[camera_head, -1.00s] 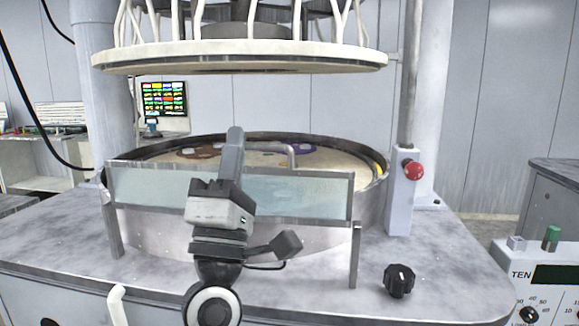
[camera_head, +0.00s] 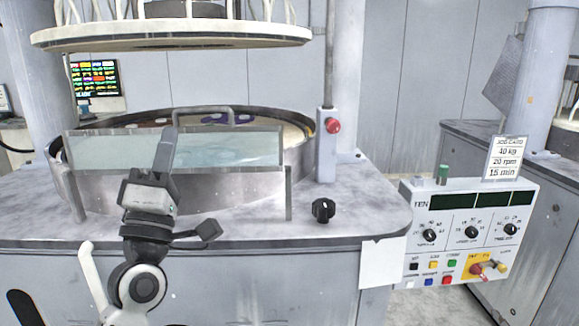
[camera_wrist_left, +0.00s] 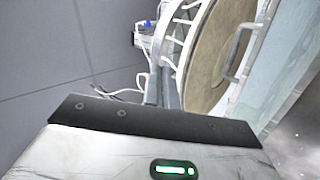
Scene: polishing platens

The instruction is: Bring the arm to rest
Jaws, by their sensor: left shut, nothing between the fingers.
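My left gripper (camera_head: 168,150) is in front of the clear splash guard (camera_head: 228,150) of the polishing machine, with its fingers pointing up. It is shut and empty. The left arm comes up from the bottom of the head view. The left wrist view shows the gripper's grey body with a green light at the bottom, and its fingers do not show there. My right gripper is not in view.
The round platen basin (camera_head: 100,193) stands behind the guard, under a raised white disc (camera_head: 180,37). A red button (camera_head: 333,126) and a black knob (camera_head: 323,210) are to the right. A control panel (camera_head: 470,215) and a job card (camera_head: 503,157) stand farther right.

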